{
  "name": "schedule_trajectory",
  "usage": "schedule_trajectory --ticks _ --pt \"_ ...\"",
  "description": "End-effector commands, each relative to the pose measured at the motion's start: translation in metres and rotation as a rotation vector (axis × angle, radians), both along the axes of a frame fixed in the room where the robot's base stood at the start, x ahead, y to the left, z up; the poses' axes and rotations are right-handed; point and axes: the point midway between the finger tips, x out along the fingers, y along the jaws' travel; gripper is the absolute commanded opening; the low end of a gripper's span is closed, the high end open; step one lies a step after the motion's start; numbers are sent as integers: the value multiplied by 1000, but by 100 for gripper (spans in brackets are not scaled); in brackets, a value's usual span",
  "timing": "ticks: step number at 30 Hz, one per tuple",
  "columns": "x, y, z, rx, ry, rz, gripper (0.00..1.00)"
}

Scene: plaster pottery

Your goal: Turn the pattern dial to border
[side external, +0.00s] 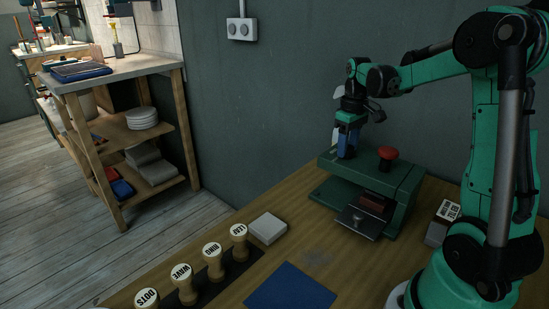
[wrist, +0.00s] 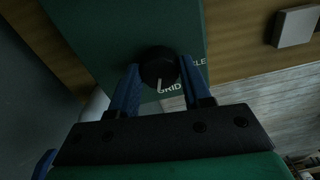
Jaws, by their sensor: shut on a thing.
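The pattern dial (wrist: 157,66) is a round black knob with a white pointer line, on the top of the green press (side external: 400,189). The line points down in the wrist view, just left of the label GRID (wrist: 172,89). A label ending in "ZLE" (wrist: 198,62) is partly hidden by a finger. No border label is readable. My gripper (side external: 347,152) is over the left end of the press top, its blue fingers pointing down. In the wrist view its fingers (wrist: 159,72) are on either side of the dial, shut on it. The dial is hidden in the side view.
A red knob (side external: 388,153) stands up from the press top, right of my gripper. Several round stamps, including LEAF (side external: 239,230), stand in a dark rack at front left. A grey block (side external: 268,228) and a blue sheet (side external: 290,288) lie on the wooden table.

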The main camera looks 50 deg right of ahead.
Motion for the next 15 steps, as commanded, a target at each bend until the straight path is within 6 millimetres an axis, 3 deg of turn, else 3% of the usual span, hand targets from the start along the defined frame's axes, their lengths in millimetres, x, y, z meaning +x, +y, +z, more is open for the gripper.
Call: schedule_trajectory --ticks 15 --pt "0 0 0 0 0 -435 0"
